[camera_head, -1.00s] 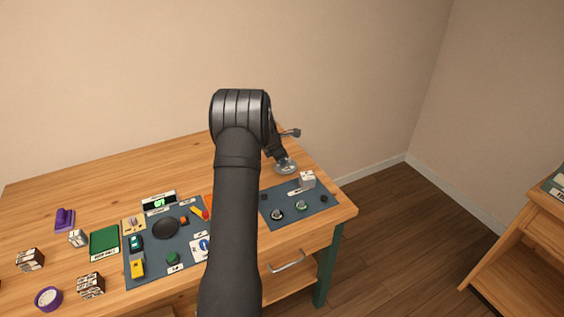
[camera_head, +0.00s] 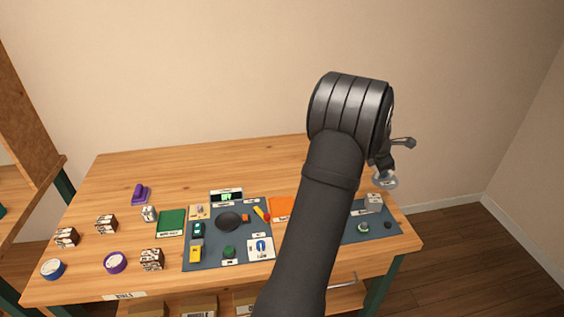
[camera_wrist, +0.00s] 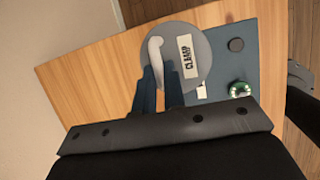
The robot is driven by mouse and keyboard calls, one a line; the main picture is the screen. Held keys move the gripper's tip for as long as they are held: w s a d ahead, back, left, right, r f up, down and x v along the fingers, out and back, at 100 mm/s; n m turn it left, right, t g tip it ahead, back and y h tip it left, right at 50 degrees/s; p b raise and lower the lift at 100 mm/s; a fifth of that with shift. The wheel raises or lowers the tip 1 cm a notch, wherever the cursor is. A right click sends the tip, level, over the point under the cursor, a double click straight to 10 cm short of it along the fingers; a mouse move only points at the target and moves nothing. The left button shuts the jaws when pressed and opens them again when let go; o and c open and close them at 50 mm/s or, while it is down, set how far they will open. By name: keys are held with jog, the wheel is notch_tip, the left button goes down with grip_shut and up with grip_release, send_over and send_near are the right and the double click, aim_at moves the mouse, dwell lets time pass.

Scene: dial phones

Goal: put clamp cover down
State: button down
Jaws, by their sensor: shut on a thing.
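The clamp cover (camera_wrist: 202,82) is a round, grey, see-through-looking disc with a pale curved handle (camera_wrist: 154,48). My gripper (camera_wrist: 160,76) is shut on it at the handle in the wrist view. In the head view the cover (camera_head: 384,182) hangs below my gripper (camera_head: 383,168), near the table's right edge. A white block (camera_head: 374,199) stands just below it in the picture, on the blue-grey mat (camera_head: 384,236). A white label reading CLAMP (camera_wrist: 187,56) shows within the disc's outline; I cannot tell whether it lies on or under it. The exact height of the cover is unclear.
The right mat holds a green-ringed round part (camera_head: 363,228) and a dark knob (camera_head: 388,225). My arm hides part of this mat. A second mat (camera_head: 205,259) with several parts lies left of my arm. The table's back left (camera_head: 200,165) is mostly bare.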

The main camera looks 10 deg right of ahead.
jog(key=w+a+n+t+y, duration=0.15)
jog(key=w+a+n, duration=0.35)
jog(key=w+a, duration=1.15)
jog(key=w+a+n+t+y, duration=0.1)
jog(key=w+a+n, duration=0.25)
jog(key=a, duration=1.05)
jog(key=w+a+n+y, duration=0.15)
jog(key=w+a, duration=0.25)
jog(key=a, duration=0.9)
jog(key=s+a+n+y, duration=0.1)
jog(key=s+a+n, duration=0.15)
jog(key=a, duration=1.25)
jog(key=s+a+n+y, duration=0.1)
jog(key=a+n, duration=0.2)
jog(key=a, duration=1.1)
jog(key=s+a+n+y, duration=0.1)
jog(key=s+a+n, duration=0.15)
jog(key=a, duration=1.25)
jog(key=a+f, duration=0.2)
jog(key=a, duration=0.1)
jog(key=a+f, duration=0.2)
jog(key=a, duration=0.2)
jog(key=s+a+f, duration=0.1)
jog(key=a+f, duration=0.1)
jog(key=a, duration=0.2)
jog(key=shift+a+f, duration=0.15)
jog(key=shift+f, duration=2.2)
jog(key=shift+f, duration=0.1)
